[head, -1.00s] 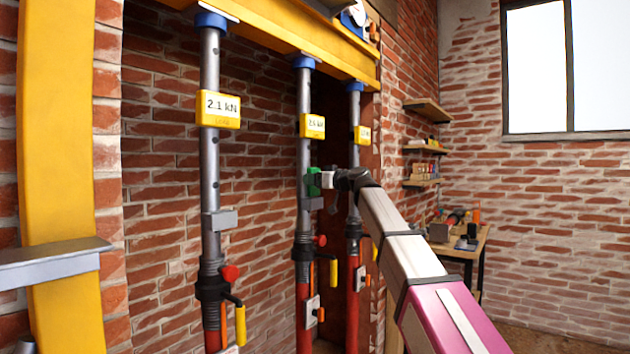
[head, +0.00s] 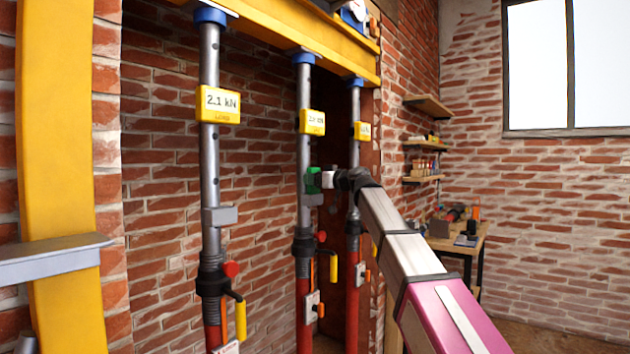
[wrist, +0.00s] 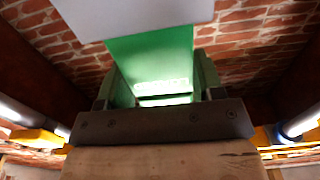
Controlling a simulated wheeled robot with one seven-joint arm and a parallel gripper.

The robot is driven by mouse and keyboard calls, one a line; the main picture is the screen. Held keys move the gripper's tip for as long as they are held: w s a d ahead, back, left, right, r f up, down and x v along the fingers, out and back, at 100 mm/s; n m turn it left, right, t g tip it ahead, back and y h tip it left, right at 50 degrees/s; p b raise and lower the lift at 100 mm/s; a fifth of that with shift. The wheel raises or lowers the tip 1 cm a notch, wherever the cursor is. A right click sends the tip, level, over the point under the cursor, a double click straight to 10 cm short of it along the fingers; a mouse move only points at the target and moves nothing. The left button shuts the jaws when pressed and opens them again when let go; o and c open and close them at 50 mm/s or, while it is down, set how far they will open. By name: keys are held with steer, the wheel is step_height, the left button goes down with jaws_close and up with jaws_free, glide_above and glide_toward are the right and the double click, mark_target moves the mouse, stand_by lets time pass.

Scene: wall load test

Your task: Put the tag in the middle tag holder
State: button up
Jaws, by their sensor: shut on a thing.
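The green tag (wrist: 150,55) is between the jaws of my gripper (head: 318,180), which is shut on it. In the head view, green shows at the middle prop, just above its small grey tag holder (head: 314,199). In the wrist view, a pale grey surface (wrist: 135,15) covers the tag's far end; it may be the holder. I cannot tell whether tag and holder touch. The left prop has a similar grey holder (head: 220,216). The right prop's holder is hidden behind my gripper.
Three upright props stand under a yellow beam (head: 280,40) in a brick recess. Yellow load labels, red knobs and yellow-handled levers stick out from them. The right prop (head: 354,225) is close to my wrist. A workbench (head: 465,240) stands at the right.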

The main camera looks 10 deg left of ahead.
mark_target(309, 160)
steer(key=shift+f, duration=0.75)
steer(key=o, duration=1.2)
steer(key=shift+c, duration=0.2)
steer(key=shift+r, duration=0.1)
steer(key=shift+r, duration=3.9)
